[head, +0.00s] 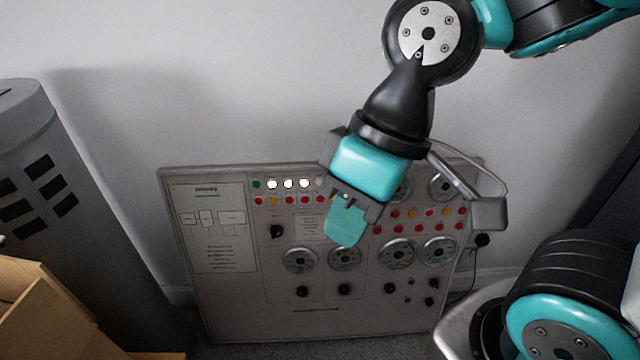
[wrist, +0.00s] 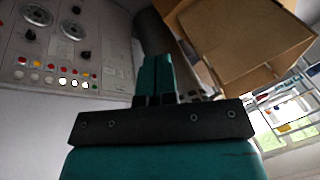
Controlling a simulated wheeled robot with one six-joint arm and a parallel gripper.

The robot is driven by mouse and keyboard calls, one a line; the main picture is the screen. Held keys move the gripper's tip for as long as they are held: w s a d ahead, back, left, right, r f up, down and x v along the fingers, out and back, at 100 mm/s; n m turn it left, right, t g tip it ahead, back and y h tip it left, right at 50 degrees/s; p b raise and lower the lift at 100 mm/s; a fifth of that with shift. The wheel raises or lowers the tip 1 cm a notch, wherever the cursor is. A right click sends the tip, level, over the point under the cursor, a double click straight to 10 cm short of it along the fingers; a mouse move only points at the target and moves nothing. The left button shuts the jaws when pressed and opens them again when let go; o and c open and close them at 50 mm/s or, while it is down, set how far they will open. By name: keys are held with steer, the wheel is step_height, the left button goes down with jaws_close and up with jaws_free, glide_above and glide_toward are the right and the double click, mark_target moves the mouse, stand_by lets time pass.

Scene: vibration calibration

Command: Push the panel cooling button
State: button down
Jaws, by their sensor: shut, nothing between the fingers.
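The grey control panel (head: 330,320) leans against the wall, with gauges, black knobs and rows of small coloured buttons. A row of a green and several white lit round buttons (head: 288,184) runs along its top, above a row of red and yellow ones (head: 289,200). The labels are too small to read, so I cannot tell which is the cooling button. My gripper (head: 343,240) is shut and empty, in front of the panel's upper middle, hiding some buttons. In the wrist view my gripper (wrist: 156,58) points past the panel (wrist: 55,60), which shows upside down at left.
A grey slotted cylinder (head: 35,175) stands left of the panel. An open cardboard box (head: 45,315) is at the lower left; it also shows in the wrist view (wrist: 245,45).

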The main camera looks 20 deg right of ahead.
stand_by(0.7)
steer(key=w+a+f+m+t+y+b, duration=0.1)
steer(key=w+f+t+y+b, duration=0.15)
steer(key=w+f, duration=0.65)
steer(key=w+a+f+m+t+y+b, duration=0.1)
steer(key=w+f+t+y+b, duration=0.25)
steer(key=w, duration=0.95)
steer(key=w+d+f+m+t+h+b, duration=0.1)
steer(key=w+d+f+m+t+h, duration=0.1)
steer(key=d+f, duration=0.5)
steer(key=w+d+f+m+t+h+b, duration=0.1)
steer(key=w+d+f+m+t, duration=0.4)
steer(key=f, duration=0.6)
steer(key=w+d+m+h, duration=0.1)
steer(key=w+d+m, duration=0.1)
steer(key=d, duration=0.1)
steer(key=shift+w+f, duration=0.25)
steer(key=shift+f, duration=0.15)
steer(key=shift+w+d, duration=0.1)
